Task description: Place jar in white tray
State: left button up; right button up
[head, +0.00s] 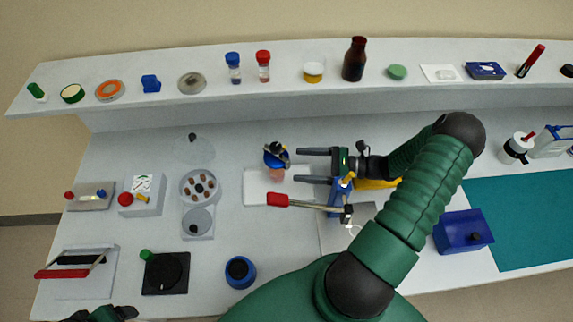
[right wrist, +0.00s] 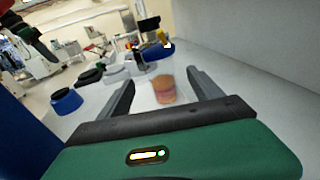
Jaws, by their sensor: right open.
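In the right wrist view the jar (right wrist: 164,90) shows upright between the open fingers (right wrist: 161,80), apart from both. I cannot tell whether its base rests fully on the tray. Part of my left arm's end (head: 103,314) shows at the bottom left edge; its jaws are not clear.
A round-welled plate (head: 199,187) is left of the tray. A blue box (head: 462,232) stands at the right. A shelf (head: 213,84) with bottles runs along the back.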

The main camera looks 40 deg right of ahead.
jog(key=v, duration=0.5)
jog(key=shift+s+d+f+b, duration=0.1)
jog(key=shift+d+f+b, duration=0.1)
jog(key=shift+d+b, duration=0.15)
jog(key=shift+s+d+r, duration=0.1)
jog(key=shift+s, duration=0.05)
jog(key=shift+r, duration=0.1)
